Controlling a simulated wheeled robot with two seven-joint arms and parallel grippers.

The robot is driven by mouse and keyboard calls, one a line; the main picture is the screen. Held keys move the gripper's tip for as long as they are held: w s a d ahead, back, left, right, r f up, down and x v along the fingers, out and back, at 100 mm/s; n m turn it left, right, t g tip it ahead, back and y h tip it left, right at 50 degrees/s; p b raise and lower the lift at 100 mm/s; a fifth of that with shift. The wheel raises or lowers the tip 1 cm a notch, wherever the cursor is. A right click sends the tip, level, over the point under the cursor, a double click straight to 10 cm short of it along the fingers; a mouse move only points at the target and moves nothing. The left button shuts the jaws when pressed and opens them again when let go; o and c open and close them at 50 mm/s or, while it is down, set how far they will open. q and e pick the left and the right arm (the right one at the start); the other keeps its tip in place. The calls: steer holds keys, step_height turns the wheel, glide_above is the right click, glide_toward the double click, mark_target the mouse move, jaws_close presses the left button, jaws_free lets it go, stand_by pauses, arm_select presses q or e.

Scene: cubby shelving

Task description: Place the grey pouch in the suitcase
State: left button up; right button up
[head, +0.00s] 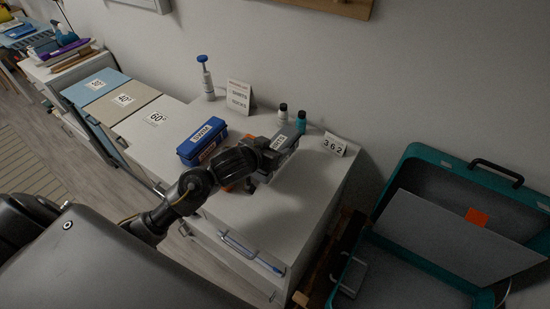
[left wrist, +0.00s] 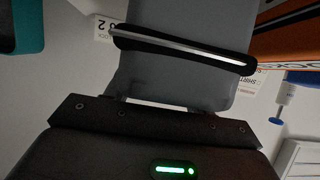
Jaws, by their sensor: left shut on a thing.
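The grey pouch (head: 287,136), with a pale label, is at the right part of the white cabinet's top. My left gripper (head: 266,158) is shut on it. In the left wrist view the grey pouch (left wrist: 185,85) fills the middle, with a dark slot and pale bar across it; the fingertips are hidden there. I cannot tell whether the pouch touches the cabinet top. The teal suitcase (head: 398,167) lies open at the lower right, apart from the pouch, with a grey panel and an orange tag inside. My right gripper is not in view.
The white cabinet top (head: 300,195) also holds a blue box (head: 202,142), a blue-topped pump bottle (head: 207,78), two small bottles (head: 300,121) and number cards (head: 334,145). An orange item (head: 227,186) is partly hidden behind my arm. A gap separates cabinet and suitcase.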

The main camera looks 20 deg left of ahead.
arm_select(q)
steer(key=shift+w+f, duration=0.2)
steer(key=shift+f, duration=0.1)
steer(key=shift+w+f+b, duration=0.2)
steer(key=shift+f+b, duration=0.45)
steer(key=shift+f, duration=1.05)
steer(key=shift+f, duration=0.15)
steer(key=o, duration=1.2)
steer(key=shift+c, duration=0.2)
